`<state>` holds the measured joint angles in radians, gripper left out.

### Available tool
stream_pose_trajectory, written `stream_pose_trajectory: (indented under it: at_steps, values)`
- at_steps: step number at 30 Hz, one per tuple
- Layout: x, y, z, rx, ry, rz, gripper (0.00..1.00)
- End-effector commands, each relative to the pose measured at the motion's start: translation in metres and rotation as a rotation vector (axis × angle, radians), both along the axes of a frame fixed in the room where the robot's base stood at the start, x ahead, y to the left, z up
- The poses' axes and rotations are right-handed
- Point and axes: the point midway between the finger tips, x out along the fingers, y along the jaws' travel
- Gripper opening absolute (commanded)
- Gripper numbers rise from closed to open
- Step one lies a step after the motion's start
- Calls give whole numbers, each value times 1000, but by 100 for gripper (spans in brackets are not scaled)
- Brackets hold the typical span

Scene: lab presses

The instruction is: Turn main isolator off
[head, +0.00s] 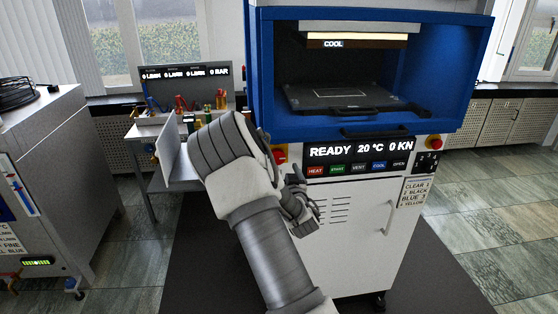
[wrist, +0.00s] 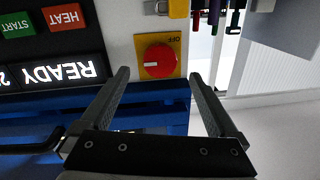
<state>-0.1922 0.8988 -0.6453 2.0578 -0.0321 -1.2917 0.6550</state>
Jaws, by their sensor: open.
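The main isolator is a round red knob (wrist: 158,60) on a yellow plate marked OFF, which appears upside down in the wrist view. A short white mark on the knob lies level, towards the picture's left. In the head view the isolator (head: 280,155) shows partly, left of the READY display and beside my arm. My gripper (wrist: 158,76) is open and empty. Its two fingers point at the plate, one on each side of the knob in the picture, and I see no contact. In the head view my gripper (head: 300,195) is in front of the white cabinet, partly hidden by my wrist.
The blue press chamber (head: 375,125) stands above the panel, with a handle at its front. HEAT, START, VENT, COOL and OPEN buttons (head: 357,168) sit right of the isolator. A red button (head: 433,142) is further right. A side bench (head: 160,183) stands left.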

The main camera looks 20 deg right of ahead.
Motion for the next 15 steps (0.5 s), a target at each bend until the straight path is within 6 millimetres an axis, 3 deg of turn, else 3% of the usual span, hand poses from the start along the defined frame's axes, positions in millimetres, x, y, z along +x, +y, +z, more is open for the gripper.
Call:
stream_pose_trajectory:
  at_steps: [6,15]
  values:
    - [32,-7,0,-1,-1,0,96]
    - [48,-11,0,1,0,-2,96]
